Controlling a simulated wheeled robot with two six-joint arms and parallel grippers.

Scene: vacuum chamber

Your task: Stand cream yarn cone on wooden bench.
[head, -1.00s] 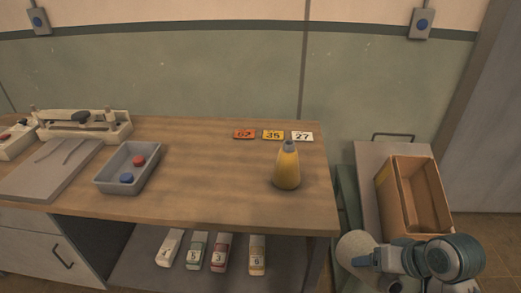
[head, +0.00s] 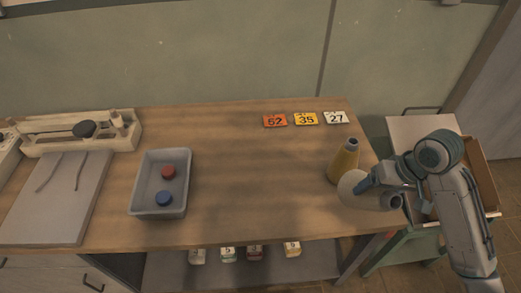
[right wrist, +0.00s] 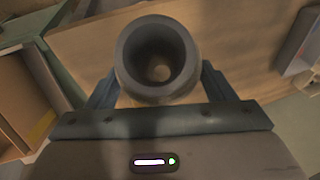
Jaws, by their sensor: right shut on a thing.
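The cream yarn cone (head: 352,188) is in my right gripper (head: 368,184), at the right end of the wooden bench (head: 255,205). In the head view it overlaps the lower part of a yellow cone (head: 345,158), which stands upright on the bench. I cannot tell whether the cream cone touches the bench or the yellow cone. In the right wrist view, the hollow grey end of the held cone's core (right wrist: 157,58) faces the camera between the fingers. My left gripper is out of view.
Three number tags, orange (head: 275,121), yellow (head: 306,119) and white (head: 336,118), lie at the back. A grey tray (head: 148,208) with red and blue pieces stands left. The bench middle is clear. A cardboard box (head: 483,180) sits on a cart (head: 405,130) at right.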

